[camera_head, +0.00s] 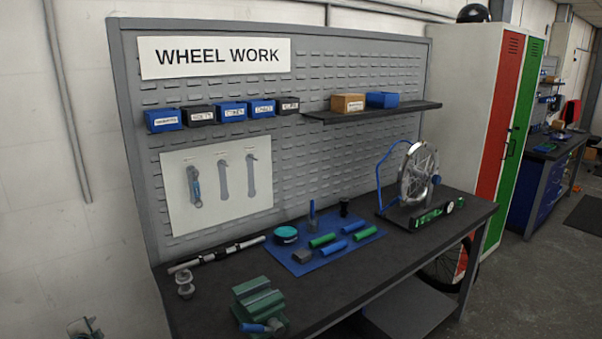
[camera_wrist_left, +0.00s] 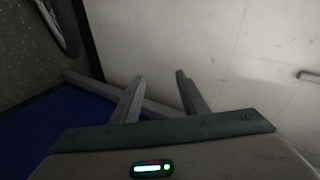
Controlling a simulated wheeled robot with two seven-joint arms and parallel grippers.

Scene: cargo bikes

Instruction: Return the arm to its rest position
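My left gripper (camera_head: 86,327) shows only in part at the bottom left corner of the head view, in front of the white wall and left of the workbench (camera_head: 395,262). In the left wrist view its two fingers (camera_wrist_left: 160,77) stand apart with nothing between them, so it is open and empty. They point toward a pale panelled surface. My right gripper is in neither view.
The bench holds a green vise (camera_head: 258,303), a blue mat (camera_head: 310,262) with green and blue grips, and a wheel in a stand (camera_head: 418,175). A grey pegboard (camera_head: 340,70) rises behind. Lockers (camera_head: 500,120) stand at the right.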

